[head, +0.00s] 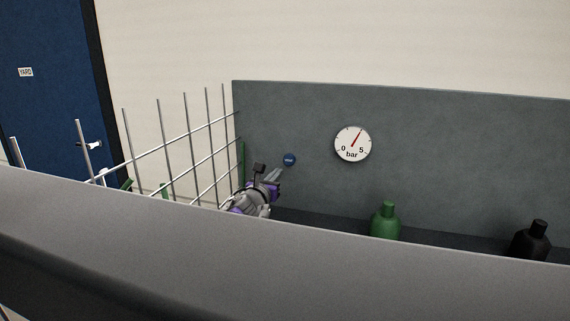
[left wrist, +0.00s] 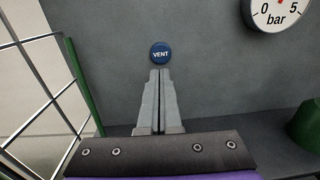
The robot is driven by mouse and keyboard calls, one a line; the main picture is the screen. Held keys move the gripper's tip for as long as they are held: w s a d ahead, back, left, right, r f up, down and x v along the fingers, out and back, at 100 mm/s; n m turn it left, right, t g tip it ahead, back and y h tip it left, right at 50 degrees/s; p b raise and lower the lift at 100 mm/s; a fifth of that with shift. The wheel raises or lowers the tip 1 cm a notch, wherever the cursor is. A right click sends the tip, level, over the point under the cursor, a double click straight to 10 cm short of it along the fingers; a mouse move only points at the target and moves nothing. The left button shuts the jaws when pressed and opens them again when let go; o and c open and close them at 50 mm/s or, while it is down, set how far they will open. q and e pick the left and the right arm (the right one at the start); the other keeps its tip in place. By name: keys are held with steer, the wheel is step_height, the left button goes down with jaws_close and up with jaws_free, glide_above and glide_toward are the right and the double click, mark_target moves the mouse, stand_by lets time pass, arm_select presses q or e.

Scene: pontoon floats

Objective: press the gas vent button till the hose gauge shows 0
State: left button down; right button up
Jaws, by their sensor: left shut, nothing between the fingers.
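The gas vent button (head: 289,160) is a small round blue button on the grey panel. In the left wrist view the button (left wrist: 160,53) reads VENT. The gauge (head: 353,144) is a white dial marked 0, 5 and bar, its red needle pointing up and slightly right, away from the 0. It is partly cut off in the left wrist view (left wrist: 281,12). My left gripper (head: 279,172) is shut and empty, its tips just below the button in the picture; I cannot tell whether they touch it. It also fills the left wrist view's middle (left wrist: 160,73). My right gripper is not in view.
A green bottle (head: 385,220) and a black bottle (head: 534,240) stand along the panel's foot. A wire mesh fence (head: 166,146) stands left of the panel. A broad grey edge (head: 300,265) crosses the foreground. A blue door (head: 50,85) is at far left.

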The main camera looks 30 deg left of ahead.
mark_target(288, 160)
arm_select(q)
steer(key=p+x, duration=0.1)
steer(key=x, duration=0.7)
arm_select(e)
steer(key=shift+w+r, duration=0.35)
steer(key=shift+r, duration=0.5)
